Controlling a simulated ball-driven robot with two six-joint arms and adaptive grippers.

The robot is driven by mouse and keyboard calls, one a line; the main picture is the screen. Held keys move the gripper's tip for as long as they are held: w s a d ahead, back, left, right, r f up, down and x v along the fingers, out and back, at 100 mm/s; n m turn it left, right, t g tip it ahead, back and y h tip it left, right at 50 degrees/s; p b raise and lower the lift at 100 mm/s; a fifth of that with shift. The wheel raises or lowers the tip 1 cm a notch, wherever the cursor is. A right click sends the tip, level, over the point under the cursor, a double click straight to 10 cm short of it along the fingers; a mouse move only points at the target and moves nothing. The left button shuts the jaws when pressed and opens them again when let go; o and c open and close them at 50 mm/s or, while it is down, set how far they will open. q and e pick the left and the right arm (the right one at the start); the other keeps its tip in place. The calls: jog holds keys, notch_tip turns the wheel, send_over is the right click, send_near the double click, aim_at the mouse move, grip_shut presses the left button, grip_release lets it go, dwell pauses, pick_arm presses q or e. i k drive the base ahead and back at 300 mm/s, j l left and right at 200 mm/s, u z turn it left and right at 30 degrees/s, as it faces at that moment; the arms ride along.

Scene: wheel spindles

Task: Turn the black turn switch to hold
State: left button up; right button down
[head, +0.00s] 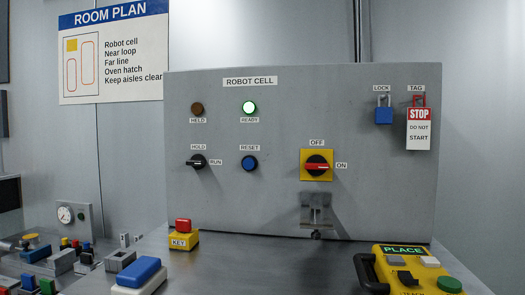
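The black turn switch (197,161) is on the left of the grey ROBOT CELL panel (380,205). The label HOLD is above it and RUN to its right. Its handle lies about level, in line with RUN; which end is the pointer is too small to tell for sure. Neither of my grippers shows in the head view.
The panel also bears a blue RESET button (249,162), a red-and-yellow OFF/ON switch (317,165), a blue lock (383,115) and a STOP tag (418,129). Below stand a yellow KEY box (184,241), a blue-topped block (139,275) and a yellow PLACE pendant (415,270).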

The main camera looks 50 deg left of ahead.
aim_at(198, 162)
jog(key=k+u, duration=0.15)
jog(key=u, duration=1.2)
jog(key=j, duration=0.15)
jog(key=i+u, duration=0.05)
